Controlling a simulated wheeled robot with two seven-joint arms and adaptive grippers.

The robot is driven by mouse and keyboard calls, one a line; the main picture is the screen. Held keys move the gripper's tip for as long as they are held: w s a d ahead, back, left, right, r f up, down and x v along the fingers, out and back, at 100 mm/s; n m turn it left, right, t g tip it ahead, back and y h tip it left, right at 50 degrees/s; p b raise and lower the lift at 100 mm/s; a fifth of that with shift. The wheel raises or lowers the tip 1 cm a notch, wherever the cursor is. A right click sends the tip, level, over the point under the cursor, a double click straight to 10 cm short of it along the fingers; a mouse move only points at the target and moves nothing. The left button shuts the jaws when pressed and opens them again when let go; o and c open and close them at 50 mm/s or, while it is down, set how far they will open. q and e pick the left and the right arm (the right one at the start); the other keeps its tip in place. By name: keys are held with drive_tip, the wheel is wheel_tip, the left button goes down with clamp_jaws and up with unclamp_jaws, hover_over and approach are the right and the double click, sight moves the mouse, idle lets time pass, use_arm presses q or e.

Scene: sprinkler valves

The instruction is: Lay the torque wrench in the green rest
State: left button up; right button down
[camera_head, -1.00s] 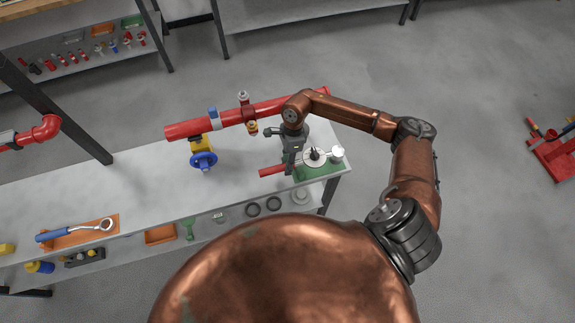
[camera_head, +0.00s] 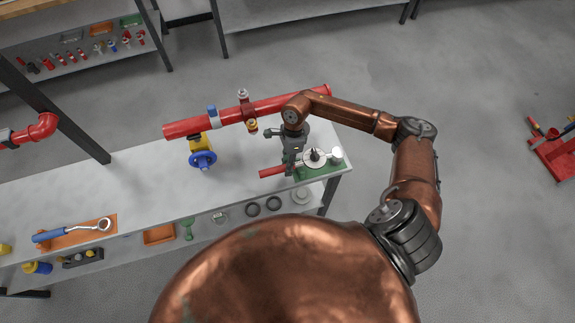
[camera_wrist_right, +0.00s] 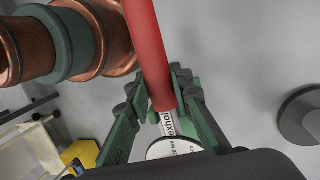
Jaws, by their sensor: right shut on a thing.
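The torque wrench has a red handle (camera_head: 271,171), a round white dial (camera_head: 314,158) and a pale round end at the right. My right gripper (camera_head: 290,168) is shut on it between the handle and the dial. In the right wrist view the green fingers (camera_wrist_right: 165,103) close around the lower end of the red handle (camera_wrist_right: 150,50), with a lettered silver part and a white disc below. The green rest (camera_head: 327,171) lies at the table's right end, under the dial. I cannot tell whether the wrench touches it. My left gripper is out of view.
A red pipe (camera_head: 180,129) with fittings runs along the table's far side. A yellow valve with a blue handwheel (camera_head: 203,160) stands left of the gripper. A blue-handled wrench (camera_head: 50,235) lies on an orange mat at left. The table between is clear.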

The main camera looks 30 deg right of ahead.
drive_tip(key=shift+f+b, duration=0.3)
drive_tip(key=shift+f, duration=0.1)
drive_tip(key=c, duration=1.6)
unclamp_jaws()
drive_tip(key=v, duration=1.2)
